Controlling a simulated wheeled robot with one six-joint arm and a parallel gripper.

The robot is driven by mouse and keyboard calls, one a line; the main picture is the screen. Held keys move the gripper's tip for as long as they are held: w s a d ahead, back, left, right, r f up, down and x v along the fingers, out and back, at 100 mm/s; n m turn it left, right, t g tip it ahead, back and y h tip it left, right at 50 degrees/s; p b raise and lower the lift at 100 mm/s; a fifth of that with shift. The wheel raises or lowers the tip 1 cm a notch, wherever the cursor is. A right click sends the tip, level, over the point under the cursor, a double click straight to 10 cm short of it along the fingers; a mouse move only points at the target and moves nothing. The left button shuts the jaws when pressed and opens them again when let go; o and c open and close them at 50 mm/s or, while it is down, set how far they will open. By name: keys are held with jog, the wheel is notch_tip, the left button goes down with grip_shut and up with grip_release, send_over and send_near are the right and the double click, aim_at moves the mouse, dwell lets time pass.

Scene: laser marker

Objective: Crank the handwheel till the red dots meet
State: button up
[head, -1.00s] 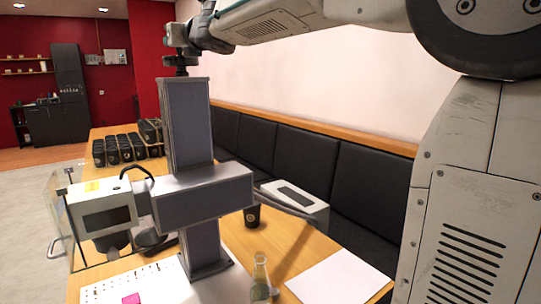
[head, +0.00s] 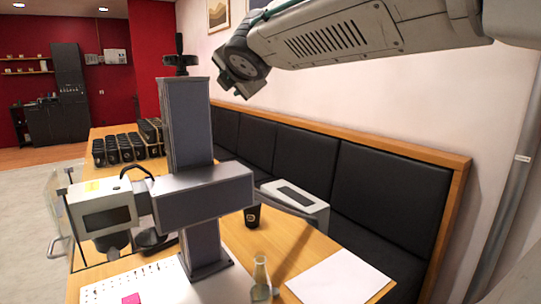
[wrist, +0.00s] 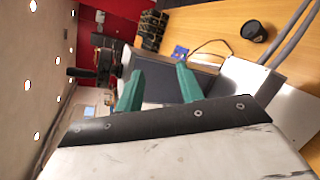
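The dark handwheel (head: 180,62) sits on top of the grey column (head: 185,120), with its crank handle (head: 179,42) standing upright. The marker head (head: 103,212) is on the arm left of the column. A pink piece (head: 131,298) lies on the white perforated plate (head: 150,284) below. No red dots can be made out. In the wrist view, my gripper (wrist: 160,72) has its teal fingers apart with nothing held. The handwheel (wrist: 105,58) is beyond the fingertips, and I see no contact. In the head view my fingers are hardly visible at the arm's end, right of the handwheel.
A glass flask (head: 261,280) and a white sheet (head: 340,278) are on the wooden table. A black cup (head: 252,215) and a grey-white box (head: 295,203) stand behind. Rows of black items (head: 120,148) are at the far end. A padded bench (head: 390,195) runs along the wall.

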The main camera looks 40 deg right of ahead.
jog(key=s+d+f+m+g, duration=0.1)
jog(key=s+f+m+g, duration=0.5)
jog(key=s+f+m, duration=0.5)
jog(key=shift+s+d+f+m, duration=0.2)
jog(key=shift+s+f+m, duration=0.2)
jog(key=shift+s+f, duration=1.15)
jog(key=shift+w+f, duration=0.15)
jog(key=shift+w, duration=0.05)
